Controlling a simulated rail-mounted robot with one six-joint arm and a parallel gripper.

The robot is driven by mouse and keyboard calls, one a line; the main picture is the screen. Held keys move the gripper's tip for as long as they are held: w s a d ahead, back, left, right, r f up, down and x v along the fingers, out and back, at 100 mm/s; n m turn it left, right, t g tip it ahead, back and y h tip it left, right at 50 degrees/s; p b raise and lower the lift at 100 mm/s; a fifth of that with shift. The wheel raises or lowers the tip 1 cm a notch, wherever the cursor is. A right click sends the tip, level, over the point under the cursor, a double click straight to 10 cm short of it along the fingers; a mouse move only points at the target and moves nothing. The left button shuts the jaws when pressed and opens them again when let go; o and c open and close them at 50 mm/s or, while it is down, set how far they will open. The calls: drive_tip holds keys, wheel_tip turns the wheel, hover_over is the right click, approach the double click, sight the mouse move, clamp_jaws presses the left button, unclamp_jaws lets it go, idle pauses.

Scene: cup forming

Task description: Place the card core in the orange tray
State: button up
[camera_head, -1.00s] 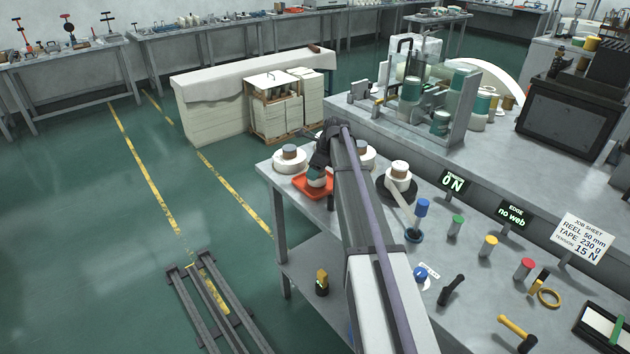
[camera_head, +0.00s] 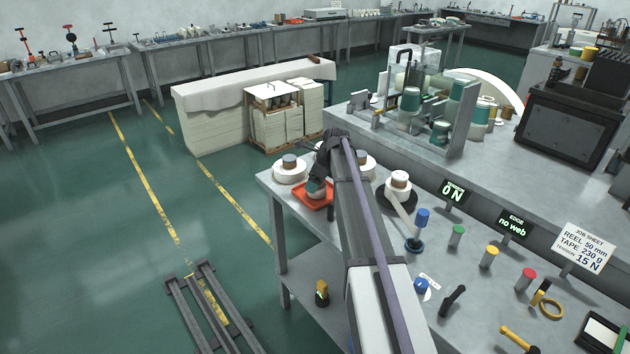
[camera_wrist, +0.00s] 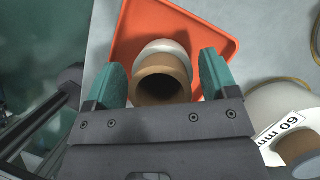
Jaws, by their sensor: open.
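The card core is a brown hollow tube (camera_wrist: 162,88) in the wrist view, with its open end facing the camera. A pale round part (camera_wrist: 163,47) shows just beyond it. Both lie over the orange tray (camera_wrist: 128,35); I cannot tell exactly how the core rests. My gripper (camera_wrist: 163,78) is open, with one teal finger pad on each side of the core. A narrow gap shows at the right pad; the left pad is very close to it. In the head view my gripper (camera_head: 318,186) is low over the orange tray (camera_head: 302,200), and the core is hidden there.
A white reel (camera_head: 289,173) stands left of the tray. Another reel (camera_head: 398,184) on a dark disc stands to the right. A reel (camera_wrist: 270,105) marked 60 mm is close to the gripper's right side. The table edge is near on the left.

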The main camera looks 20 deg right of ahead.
drive_tip(key=p+v, duration=1)
drive_tip(key=v, duration=0.2)
drive_tip(key=s+a+n+g+h, duration=0.1)
drive_tip(key=s+a+n, duration=1.1)
drive_tip(key=s, duration=0.3)
drive_tip(key=s+a+f+n+g+h, duration=0.1)
drive_tip(key=s+a+n+g+h, duration=0.1)
drive_tip(key=s+a+n, duration=1.1)
drive_tip(key=shift+s+a+f+n, duration=0.3)
drive_tip(key=shift+s+n, duration=0.5)
drive_tip(key=shift+s, duration=0.35)
